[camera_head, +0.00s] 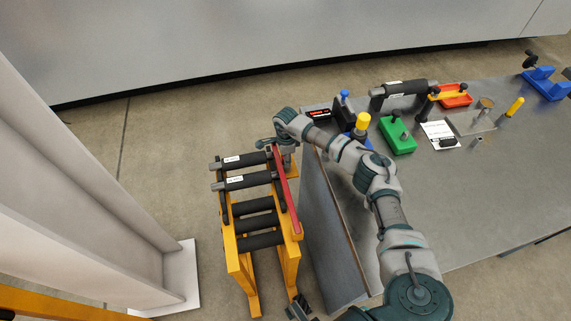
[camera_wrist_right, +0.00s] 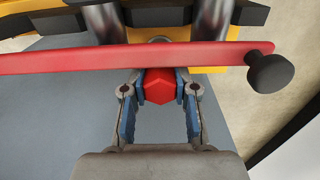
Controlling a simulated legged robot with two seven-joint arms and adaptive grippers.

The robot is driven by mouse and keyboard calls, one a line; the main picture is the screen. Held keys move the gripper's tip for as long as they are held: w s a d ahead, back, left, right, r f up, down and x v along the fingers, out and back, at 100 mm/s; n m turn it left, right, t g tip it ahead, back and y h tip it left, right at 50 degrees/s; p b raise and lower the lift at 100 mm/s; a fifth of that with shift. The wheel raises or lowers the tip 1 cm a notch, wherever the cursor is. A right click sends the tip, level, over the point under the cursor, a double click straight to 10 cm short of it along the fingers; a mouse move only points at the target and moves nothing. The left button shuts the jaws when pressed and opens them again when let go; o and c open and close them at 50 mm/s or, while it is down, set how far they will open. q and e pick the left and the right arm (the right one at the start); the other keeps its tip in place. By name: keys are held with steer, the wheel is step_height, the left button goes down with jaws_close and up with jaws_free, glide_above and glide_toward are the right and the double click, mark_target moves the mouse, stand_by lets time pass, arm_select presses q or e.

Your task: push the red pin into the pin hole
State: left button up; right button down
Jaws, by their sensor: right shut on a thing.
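The red pin (camera_wrist_right: 159,86) shows a hexagonal red head in the right wrist view. My right gripper (camera_wrist_right: 158,92) is shut on it, with a blue-padded finger on each side. In the head view this gripper (camera_head: 287,150) is at the upper right end of the yellow roller stand, beside the red bar. The pin hole is hidden behind the pin head and the red bar, so I cannot tell how deep the pin sits. A dark part at the head view's bottom edge may be my left gripper (camera_head: 300,308); its fingers are unclear.
The red bar (camera_wrist_right: 80,59) with a black knob (camera_wrist_right: 270,73) crosses close above my right fingers. The yellow stand (camera_head: 232,255) carries several black rollers (camera_head: 250,181). The grey table (camera_head: 480,200) to the right holds a green block (camera_head: 397,138) and other parts.

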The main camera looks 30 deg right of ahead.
steer(key=shift+f, duration=0.2)
stand_by(0.7)
steer(key=c, duration=0.8)
jaws_free()
step_height(320, 180, up, 12)
steer(key=shift+f, duration=0.1)
